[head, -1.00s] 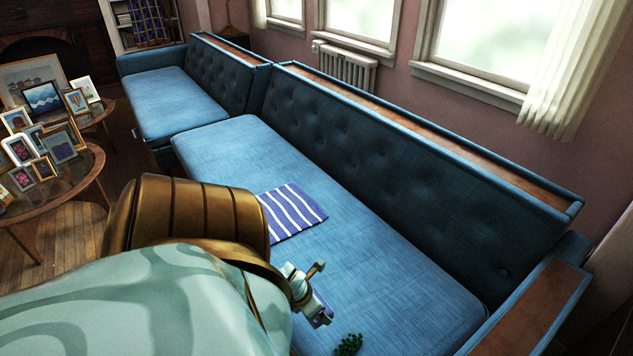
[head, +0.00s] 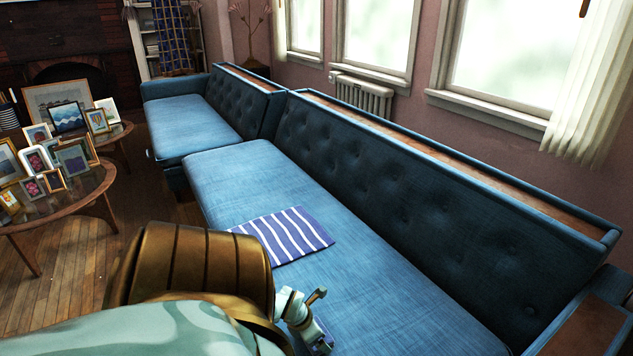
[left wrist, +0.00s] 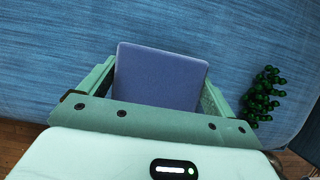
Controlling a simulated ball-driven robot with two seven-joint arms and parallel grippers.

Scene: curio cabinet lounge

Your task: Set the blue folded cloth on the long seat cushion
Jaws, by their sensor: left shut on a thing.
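My left gripper (left wrist: 155,90) is shut on the blue folded cloth (left wrist: 160,75), a plain blue-violet slab between its fingers in the left wrist view. In the head view the gripper (head: 318,338) is at the bottom middle, largely hidden by my own arm. The long seat cushion (head: 390,300) is blue woven fabric and lies under the gripper; it fills most of the left wrist view (left wrist: 50,50). I cannot tell whether the held cloth touches the cushion. My right gripper is not in view.
A striped blue-and-white cloth (head: 290,236) lies on the cushion beyond my arm. Green beads (left wrist: 262,97) lie right of the gripper. A tufted backrest (head: 400,190) runs along the right. A table with picture frames (head: 80,205) stands left. The far cushion is clear.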

